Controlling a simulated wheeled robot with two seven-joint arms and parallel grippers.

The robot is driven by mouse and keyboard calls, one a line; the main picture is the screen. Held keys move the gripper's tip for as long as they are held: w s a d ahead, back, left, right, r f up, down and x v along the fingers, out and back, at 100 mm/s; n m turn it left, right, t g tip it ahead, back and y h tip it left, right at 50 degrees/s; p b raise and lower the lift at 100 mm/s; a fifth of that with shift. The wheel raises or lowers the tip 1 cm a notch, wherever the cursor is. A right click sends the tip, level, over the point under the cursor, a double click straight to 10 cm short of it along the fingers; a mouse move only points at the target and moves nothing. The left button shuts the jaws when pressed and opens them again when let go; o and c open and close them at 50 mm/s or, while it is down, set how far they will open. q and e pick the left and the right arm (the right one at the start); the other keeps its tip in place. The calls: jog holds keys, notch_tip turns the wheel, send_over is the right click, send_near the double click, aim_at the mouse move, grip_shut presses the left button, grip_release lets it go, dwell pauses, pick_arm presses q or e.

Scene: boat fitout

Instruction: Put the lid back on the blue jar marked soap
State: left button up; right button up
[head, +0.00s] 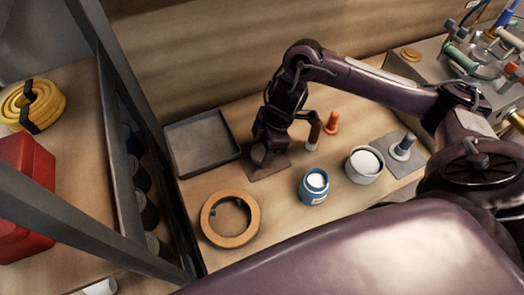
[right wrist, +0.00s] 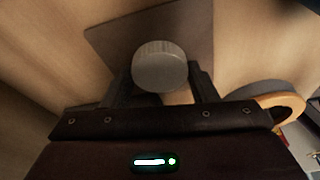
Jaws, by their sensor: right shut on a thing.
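My right gripper (head: 258,152) is shut on a round grey lid with a ribbed rim. In the right wrist view the lid (right wrist: 160,66) sits between the two fingers, over a dark brown mat (right wrist: 110,38). I cannot tell whether the lid still touches the mat. The mat (head: 268,170) also shows in the head view, under the gripper. A blue jar (head: 313,194) stands upright to the right of the gripper and nearer to me. Its top is open with white inside, and a pale label on its front is too small to read. My left gripper is not in view.
A white-filled grey tub (head: 364,167) stands right of the jar. A dark brown handled thing (head: 314,130) and an orange peg (head: 332,122) stand behind. A grey tray (head: 200,142) and cork ring (head: 209,222) lie left. A grey peg (head: 404,147) stands on another mat.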

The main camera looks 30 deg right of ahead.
jog(key=shift+r, duration=0.1)
jog(key=shift+r, duration=0.35)
notch_tip(320, 180, up, 5)
jog(key=shift+w+r+p, duration=0.1)
jog(key=shift+w+p, duration=0.05)
jog(key=shift+p, duration=1.1)
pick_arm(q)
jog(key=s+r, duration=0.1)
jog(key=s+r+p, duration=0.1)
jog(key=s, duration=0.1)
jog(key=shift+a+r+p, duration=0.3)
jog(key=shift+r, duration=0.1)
pick_arm(e)
notch_tip(320, 180, up, 4)
notch_tip(320, 180, up, 7)
jog(key=m+t+h, duration=0.2)
jog(key=m+h, duration=0.1)
jog(key=m, duration=1.2)
send_over(263, 150)
jog(key=w+a, duration=0.2)
jog(key=w, duration=0.2)
jog(key=shift+s+a+r, duration=0.1)
